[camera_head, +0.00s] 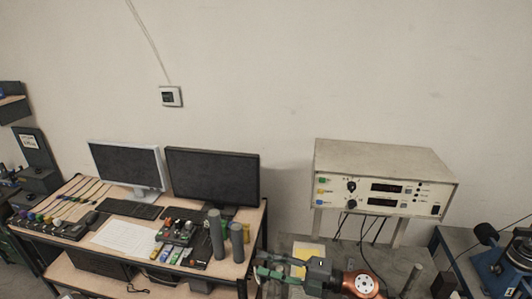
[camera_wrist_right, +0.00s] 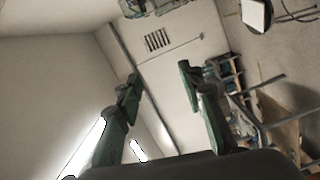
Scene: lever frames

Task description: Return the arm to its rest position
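My right gripper (camera_head: 268,269) shows at the bottom of the head view, right of the middle, with its green fingers pointing left and the dark wrist and orange joint of my right arm (camera_head: 362,284) behind it. In the right wrist view the two green fingers of the gripper (camera_wrist_right: 159,74) stand well apart with nothing between them. The gripper looks open and empty. In the head view it overlaps the right end of the desk and the left part of the grey bench; its height above them is unclear. My left gripper is not in view.
A desk (camera_head: 122,256) with two monitors (camera_head: 212,178), a keyboard (camera_head: 128,208) and grey cylinders (camera_head: 216,234) stands left. A white instrument box (camera_head: 385,178) stands on a raised support at right, cables hanging below. Blue equipment (camera_head: 500,268) is far right.

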